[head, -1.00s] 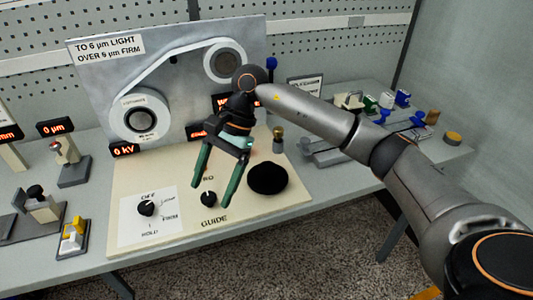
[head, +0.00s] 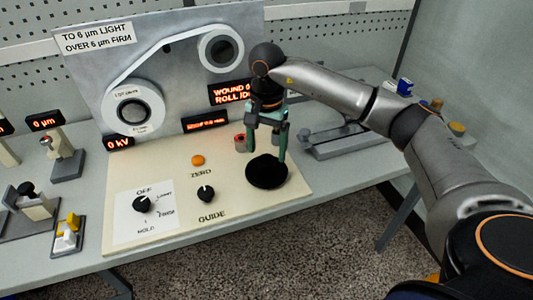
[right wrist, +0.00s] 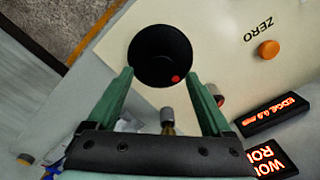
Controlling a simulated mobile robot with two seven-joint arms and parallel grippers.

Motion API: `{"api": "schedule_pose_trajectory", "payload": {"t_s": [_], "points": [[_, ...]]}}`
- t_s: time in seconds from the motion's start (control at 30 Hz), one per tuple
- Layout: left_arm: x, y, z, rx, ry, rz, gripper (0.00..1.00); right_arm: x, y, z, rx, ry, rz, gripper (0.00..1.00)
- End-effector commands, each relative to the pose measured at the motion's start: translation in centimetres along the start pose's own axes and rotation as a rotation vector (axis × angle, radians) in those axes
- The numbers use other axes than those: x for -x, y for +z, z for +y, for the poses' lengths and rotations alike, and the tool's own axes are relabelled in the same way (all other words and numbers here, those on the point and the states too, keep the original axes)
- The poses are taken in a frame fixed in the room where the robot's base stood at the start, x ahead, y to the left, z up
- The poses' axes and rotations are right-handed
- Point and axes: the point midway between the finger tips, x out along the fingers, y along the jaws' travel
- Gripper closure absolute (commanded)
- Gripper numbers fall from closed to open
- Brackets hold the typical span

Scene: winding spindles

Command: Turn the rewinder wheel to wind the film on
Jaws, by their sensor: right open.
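The rewinder wheel, a black round disc (head: 267,172), lies on the cream panel (head: 225,215) at its right side. In the right wrist view the black wheel (right wrist: 158,50) shows a red dot on its face. My right gripper (head: 267,154) is open, fingers pointing down over the wheel. In the right wrist view its green fingertips (right wrist: 158,75) flank the wheel's near edge; I cannot tell whether they touch it. The white film runs between a lower reel (head: 133,105) and an upper reel (head: 221,48) on the grey board. My left gripper is not in view.
The panel also carries an orange ZERO button (head: 198,160), a GUIDE knob (head: 206,193) and a mode knob (head: 141,204). A small post with a red top (head: 240,142) stands close to the gripper. Red displays (head: 231,92) stand behind. Other fixtures line both sides.

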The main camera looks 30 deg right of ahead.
Motion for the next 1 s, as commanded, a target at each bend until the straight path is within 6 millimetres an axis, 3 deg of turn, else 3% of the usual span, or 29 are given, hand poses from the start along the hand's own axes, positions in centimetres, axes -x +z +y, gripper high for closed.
{"api": "schedule_pose_trajectory", "payload": {"t_s": [0.2, 0.57, 1.0], "points": [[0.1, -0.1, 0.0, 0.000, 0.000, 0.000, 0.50, -2.3, 0.0, 0.0, 0.001, -0.001, -0.001, 0.16], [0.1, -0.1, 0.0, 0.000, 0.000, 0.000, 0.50, -2.8, 0.0, 0.0, 0.001, -0.001, -0.001, 0.17], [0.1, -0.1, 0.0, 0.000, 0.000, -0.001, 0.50, -2.7, 0.0, 0.0, 0.001, -0.001, -0.001, 0.66]]}}
